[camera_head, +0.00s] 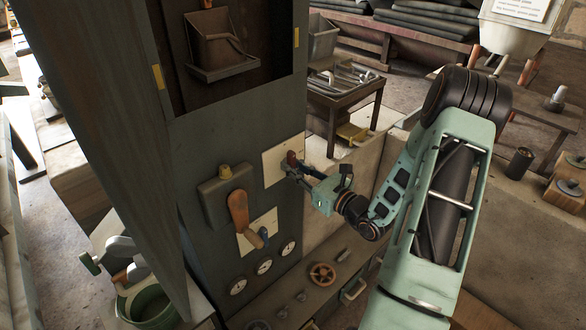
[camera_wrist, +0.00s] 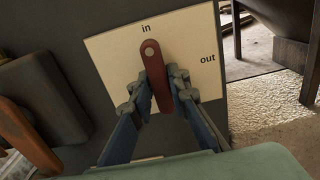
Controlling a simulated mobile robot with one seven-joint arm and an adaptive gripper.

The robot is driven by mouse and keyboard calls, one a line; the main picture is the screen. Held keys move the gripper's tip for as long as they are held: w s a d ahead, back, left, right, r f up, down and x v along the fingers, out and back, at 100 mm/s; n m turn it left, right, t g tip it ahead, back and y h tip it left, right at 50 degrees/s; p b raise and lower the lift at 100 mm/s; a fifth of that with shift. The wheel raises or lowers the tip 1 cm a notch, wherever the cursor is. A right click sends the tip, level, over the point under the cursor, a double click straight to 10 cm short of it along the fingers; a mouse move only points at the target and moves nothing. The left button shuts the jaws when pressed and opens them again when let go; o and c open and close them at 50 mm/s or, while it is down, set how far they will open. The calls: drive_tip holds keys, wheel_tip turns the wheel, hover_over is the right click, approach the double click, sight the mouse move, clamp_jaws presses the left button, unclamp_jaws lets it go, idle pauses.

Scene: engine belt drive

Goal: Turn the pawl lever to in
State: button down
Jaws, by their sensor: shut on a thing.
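The pawl lever (camera_wrist: 151,58) is a dark red bar with a silver round bolt at its upper end. It stands nearly upright on a pale plate (camera_wrist: 115,65), its bolted end just below the word "in"; "out" is printed to the right. My gripper (camera_wrist: 163,82) has one finger on each side of the lever and is shut on it; the lever's lower part shows between the fingers. In the head view, my gripper (camera_head: 291,173) reaches from the right to the lever (camera_head: 292,158) on the plate (camera_head: 270,169). The fingers partly cover the lever there.
The dark cabinet (camera_head: 215,140) carries a box with an orange handle (camera_head: 238,212) left of the plate. Below are another lever plate (camera_head: 270,222) and several gauges (camera_head: 264,266). A table with tools (camera_head: 345,85) stands behind.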

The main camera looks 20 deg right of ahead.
idle(0.4)
drive_tip(key=c, duration=1.9)
unclamp_jaws()
drive_tip(key=shift+s, duration=0.1)
drive_tip(key=v, duration=1.2)
drive_tip(key=shift+f, duration=0.1)
